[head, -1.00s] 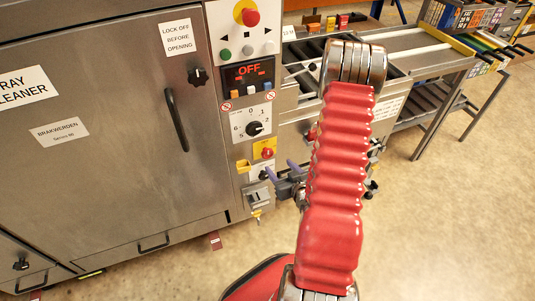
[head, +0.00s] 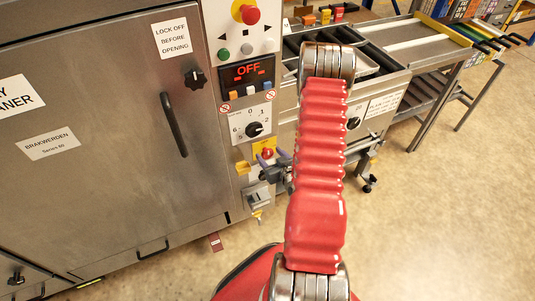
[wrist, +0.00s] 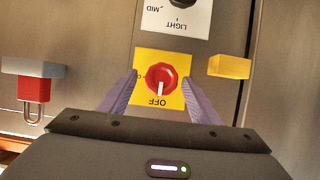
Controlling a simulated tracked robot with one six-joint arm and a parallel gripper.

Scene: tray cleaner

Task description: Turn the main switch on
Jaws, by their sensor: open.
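The main switch (wrist: 161,80) is a round red knob on a yellow plate, in the middle of the wrist view, which shows the panel upside down. Its white mark points to the word OFF. My gripper (wrist: 161,75) is open, with one purple finger on each side of the knob and gaps between. Whether the fingertips reach past the knob's face is hard to tell. In the head view the switch (head: 267,153) is small and partly hidden by my gripper (head: 272,157).
Above the switch are a numbered dial (head: 255,129), a display reading OFF (head: 248,70) and a red emergency button (head: 250,15). A yellow block (wrist: 230,66) and a red padlock (wrist: 33,89) flank the switch. A conveyor (head: 375,85) stands to the right.

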